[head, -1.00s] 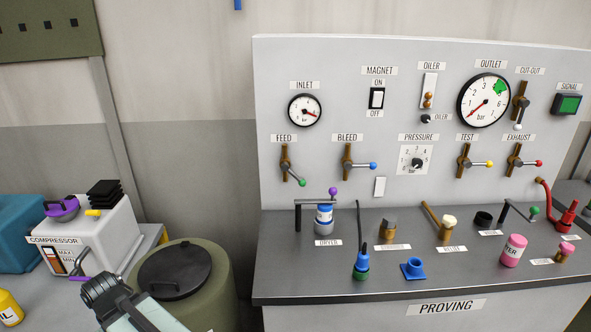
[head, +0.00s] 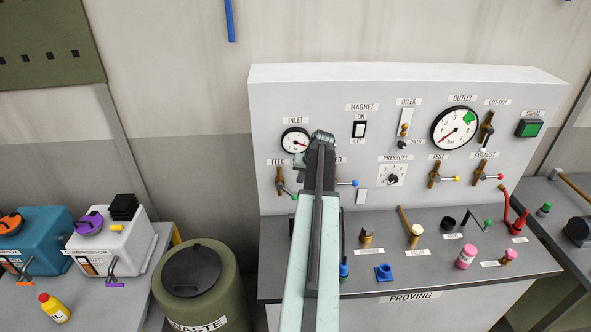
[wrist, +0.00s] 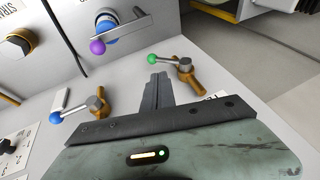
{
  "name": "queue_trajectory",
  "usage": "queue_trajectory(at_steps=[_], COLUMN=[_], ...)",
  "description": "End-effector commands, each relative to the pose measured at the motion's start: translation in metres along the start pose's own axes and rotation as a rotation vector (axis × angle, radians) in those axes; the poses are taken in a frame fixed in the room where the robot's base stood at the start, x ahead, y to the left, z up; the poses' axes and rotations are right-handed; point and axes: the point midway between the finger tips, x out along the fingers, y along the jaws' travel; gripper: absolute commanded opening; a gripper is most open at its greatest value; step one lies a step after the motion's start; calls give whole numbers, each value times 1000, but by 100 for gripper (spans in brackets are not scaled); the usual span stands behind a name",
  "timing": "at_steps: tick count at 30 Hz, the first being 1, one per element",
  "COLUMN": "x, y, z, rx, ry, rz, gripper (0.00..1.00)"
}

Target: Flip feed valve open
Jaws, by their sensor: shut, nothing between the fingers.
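The feed valve (head: 281,181) is a brass fitting on the upright panel under the FEED label, with a grey lever ending in a green ball. In the head view my arm passes just right of it. In the wrist view the brass body (wrist: 186,72) is right of my fingertips, and the lever runs left to the green ball (wrist: 153,60), just beyond the tips. My gripper (wrist: 158,80) is shut and empty, close to the lever; contact cannot be told. In the head view my gripper (head: 322,142) appears above and right of the valve.
The bleed valve's blue ball (head: 354,183) is right of my arm; it also shows in the wrist view (wrist: 56,117). A lever with a purple ball (wrist: 97,47) juts out nearby. The inlet gauge (head: 295,141) is above the feed valve. A waste drum (head: 235,275) stands left of the bench.

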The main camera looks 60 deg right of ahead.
Motion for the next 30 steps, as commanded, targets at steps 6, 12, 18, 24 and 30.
queue_trajectory(at_steps=[6, 12, 18, 24, 30], x=[-16, -2, 34, 79, 112], y=[28, 29, 31, 31, 18], z=[-13, -11, -11, -11, -9], rx=[37, 35, 35, 34, 33], ry=[25, 24, 24, 24, 24], rz=[5, 5, 5, 6, 6], gripper=[0, 0, 0, 0, 0])
